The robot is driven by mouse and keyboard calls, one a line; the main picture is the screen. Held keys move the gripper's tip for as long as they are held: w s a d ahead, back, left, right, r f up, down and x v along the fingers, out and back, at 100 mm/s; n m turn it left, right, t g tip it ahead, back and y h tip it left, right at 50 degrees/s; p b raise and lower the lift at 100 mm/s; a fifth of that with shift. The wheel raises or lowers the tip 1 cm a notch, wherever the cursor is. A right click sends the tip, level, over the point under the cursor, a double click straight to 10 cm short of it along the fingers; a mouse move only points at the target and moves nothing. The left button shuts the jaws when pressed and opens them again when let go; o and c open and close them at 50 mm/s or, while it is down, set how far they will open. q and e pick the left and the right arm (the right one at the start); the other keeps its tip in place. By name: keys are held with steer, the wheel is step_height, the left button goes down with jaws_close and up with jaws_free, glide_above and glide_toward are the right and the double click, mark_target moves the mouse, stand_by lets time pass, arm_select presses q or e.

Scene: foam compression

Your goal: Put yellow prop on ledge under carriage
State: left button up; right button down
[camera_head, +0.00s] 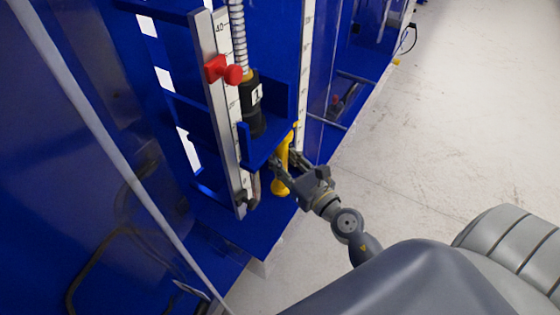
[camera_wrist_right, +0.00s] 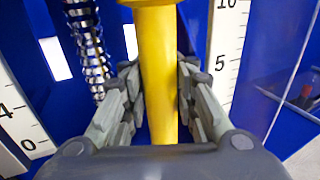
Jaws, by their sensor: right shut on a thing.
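The yellow prop (camera_head: 280,187) stands roughly upright in the head view, with its wide foot low over the blue ledge (camera_head: 250,226). Its top shows beside the outer edge of the blue carriage (camera_head: 262,150). I cannot tell whether the foot touches the ledge or whether the top meets the carriage. My right gripper (camera_head: 286,164) is shut around the prop's shaft. In the right wrist view the shaft (camera_wrist_right: 158,65) runs upright between the fingers (camera_wrist_right: 158,95). The prop's lower end is hidden there. My left gripper is not in view.
A metal scale (camera_head: 225,110) with a red clamp (camera_head: 222,70) stands left of the carriage. A black cylinder (camera_head: 252,108) marked 1 and a spring (camera_head: 238,35) sit above it. A second scale (camera_head: 305,70) stands to the right. Pale floor (camera_head: 460,120) is open at right.

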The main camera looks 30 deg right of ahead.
steer(key=f+b, duration=0.3)
steer(key=shift+w+f, duration=0.15)
steer(key=shift+w, duration=0.05)
steer(key=c, duration=1.6)
jaws_free()
steer(key=shift+f, duration=0.15)
steer(key=shift+o, duration=0.2)
steer(key=shift+s, duration=0.1)
